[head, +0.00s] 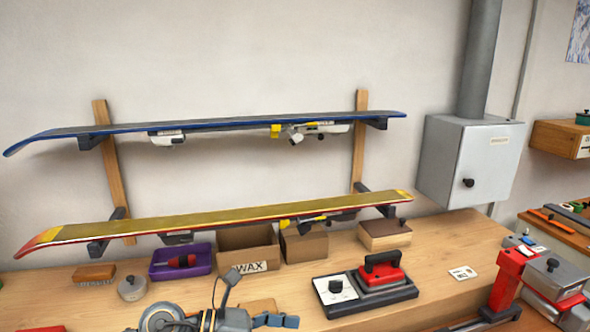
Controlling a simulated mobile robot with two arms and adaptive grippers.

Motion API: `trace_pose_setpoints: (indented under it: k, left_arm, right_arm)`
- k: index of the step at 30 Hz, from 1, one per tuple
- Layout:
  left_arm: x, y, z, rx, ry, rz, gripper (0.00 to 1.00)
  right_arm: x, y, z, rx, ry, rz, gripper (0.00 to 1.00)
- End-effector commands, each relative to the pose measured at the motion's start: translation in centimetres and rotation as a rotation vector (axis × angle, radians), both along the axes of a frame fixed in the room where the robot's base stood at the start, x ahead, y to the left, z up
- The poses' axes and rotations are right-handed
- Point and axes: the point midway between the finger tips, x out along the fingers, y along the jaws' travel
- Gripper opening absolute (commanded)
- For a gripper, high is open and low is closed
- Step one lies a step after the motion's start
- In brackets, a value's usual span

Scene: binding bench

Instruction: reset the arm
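My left gripper (262,297) shows at the bottom of the head view, in front of the bench. One finger points up and the other points right, spread apart with nothing between them. The forearm behind it is cut off by the bottom edge. My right gripper is not in this view.
The wooden bench (440,262) holds a brush (94,275), a purple tray (164,266), a WAX box (248,262) and a red waxing iron (380,273) on its base. A red and grey vise (515,268) stands at right. Two skis (215,220) rest on wall racks above.

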Motion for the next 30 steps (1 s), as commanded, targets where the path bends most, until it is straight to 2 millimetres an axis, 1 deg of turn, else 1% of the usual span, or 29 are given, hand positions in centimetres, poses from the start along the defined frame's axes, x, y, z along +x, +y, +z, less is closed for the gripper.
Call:
trace_pose_setpoints:
  k: [1,2,3,5,6,8,9,11,12,14,15,17,18,20,21,23,24,26,27,29,30]
  left_arm:
    - [-0.5,-1.0,1.9,-0.155,0.059,0.050,0.86]
    - [-0.4,-1.3,3.3,-0.251,0.099,0.087,0.86]
    - [-0.3,-1.2,4.9,-0.375,0.154,0.139,0.86]
    - [0.3,-0.5,7.1,-0.557,0.249,0.224,0.86]
    - [0.8,0.4,8.2,-0.673,0.319,0.285,0.86]
    - [1.8,2.4,9.3,-0.842,0.430,0.386,0.86]
    - [2.4,3.9,9.5,-0.949,0.507,0.456,0.86]
    - [3.4,6.6,9.1,-1.102,0.632,0.568,0.86]
    - [3.9,8.4,8.4,-1.199,0.718,0.648,0.86]
    - [4.4,11.3,6.5,-1.334,0.851,0.774,0.86]
    - [4.5,13.1,4.8,-1.416,0.943,0.863,0.86]
    - [4.1,15.7,1.8,-1.530,1.081,1.004,0.86]
    - [3.5,17.2,-0.6,-1.598,1.176,1.104,0.86]
    - [2.0,19.1,-4.4,-1.685,1.319,1.259,0.86]
    - [0.6,20.2,-6.9,-1.733,1.413,1.368,0.86]
    - [-1.9,21.2,-10.5,-1.787,1.543,1.526,0.86]
    - [-3.7,21.6,-12.5,-1.809,1.622,1.624,0.86]
    - [-6.3,22.0,-15.0,-1.827,1.723,1.758,0.86]
    - [-7.9,22.0,-16.4,1.823,-1.775,-1.832,0.86]
    - [-10.3,22.0,-18.1,1.700,-1.726,-1.817,0.86]
    - [-11.9,21.9,-19.0,1.627,-1.698,-1.805,0.86]
  right_arm:
    - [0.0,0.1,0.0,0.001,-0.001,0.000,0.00]
    - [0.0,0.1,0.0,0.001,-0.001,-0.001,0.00]
    - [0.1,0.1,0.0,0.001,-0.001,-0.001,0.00]
    - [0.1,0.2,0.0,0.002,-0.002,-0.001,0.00]
    - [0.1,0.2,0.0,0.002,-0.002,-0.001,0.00]
    - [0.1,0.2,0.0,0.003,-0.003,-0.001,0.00]
    - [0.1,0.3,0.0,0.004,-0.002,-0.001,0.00]
    - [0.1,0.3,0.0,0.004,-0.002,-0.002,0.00]
    - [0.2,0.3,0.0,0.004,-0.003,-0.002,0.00]
    - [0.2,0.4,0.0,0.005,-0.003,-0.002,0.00]
    - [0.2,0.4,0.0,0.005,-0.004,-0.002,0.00]
    - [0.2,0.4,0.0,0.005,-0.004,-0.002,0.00]
    - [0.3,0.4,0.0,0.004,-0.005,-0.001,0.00]
    - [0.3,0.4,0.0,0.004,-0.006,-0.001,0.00]
    - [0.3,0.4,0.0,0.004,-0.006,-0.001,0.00]
    - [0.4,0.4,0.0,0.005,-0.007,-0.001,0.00]
    - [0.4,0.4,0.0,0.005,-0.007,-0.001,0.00]
    - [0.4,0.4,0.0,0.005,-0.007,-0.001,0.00]
    - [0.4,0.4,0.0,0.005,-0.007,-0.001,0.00]
    - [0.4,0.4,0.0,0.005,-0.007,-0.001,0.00]
    - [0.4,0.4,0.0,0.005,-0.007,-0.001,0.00]
